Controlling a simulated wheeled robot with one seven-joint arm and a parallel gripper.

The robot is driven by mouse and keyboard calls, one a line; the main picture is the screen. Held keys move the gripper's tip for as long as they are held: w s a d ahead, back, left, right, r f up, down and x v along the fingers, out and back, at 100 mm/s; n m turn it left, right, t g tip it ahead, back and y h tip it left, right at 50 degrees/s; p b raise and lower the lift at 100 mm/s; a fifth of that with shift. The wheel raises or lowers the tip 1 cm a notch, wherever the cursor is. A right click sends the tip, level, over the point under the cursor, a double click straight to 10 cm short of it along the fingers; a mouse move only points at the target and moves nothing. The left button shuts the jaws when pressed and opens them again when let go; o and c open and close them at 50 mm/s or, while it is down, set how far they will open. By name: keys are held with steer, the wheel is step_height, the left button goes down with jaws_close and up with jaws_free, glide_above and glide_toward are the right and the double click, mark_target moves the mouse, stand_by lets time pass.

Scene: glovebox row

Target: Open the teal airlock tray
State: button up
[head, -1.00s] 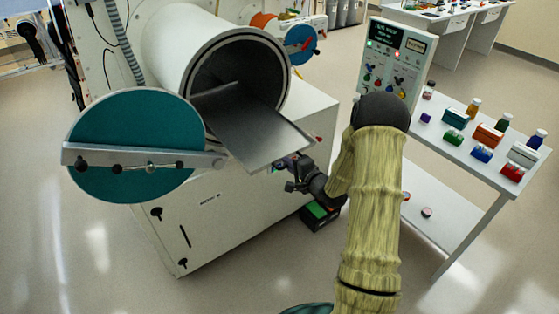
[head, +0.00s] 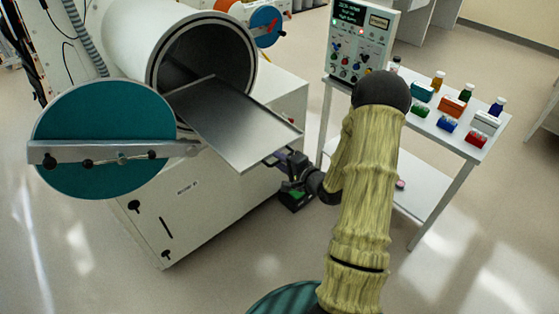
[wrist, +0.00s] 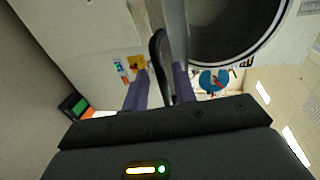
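The airlock tray (head: 235,125) is a flat grey metal sheet with a raised rim. In the head view it sticks out well beyond the mouth of the white airlock cylinder (head: 165,45). The round teal door (head: 95,115) is swung open to the left, with a grey bar across it. My gripper (head: 288,166) is at the tray's front edge. The exact finger contact is partly hidden.
A white side table (head: 425,125) with bottles and small coloured boxes stands at the right, with a control panel (head: 362,42) behind. A second port with a blue door (head: 266,24) lies beyond the airlock. Open floor lies in front of the cabinet.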

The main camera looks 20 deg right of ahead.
steer(key=shift+w, duration=0.1)
steer(key=v, duration=1.7)
steer(key=shift+d, duration=0.1)
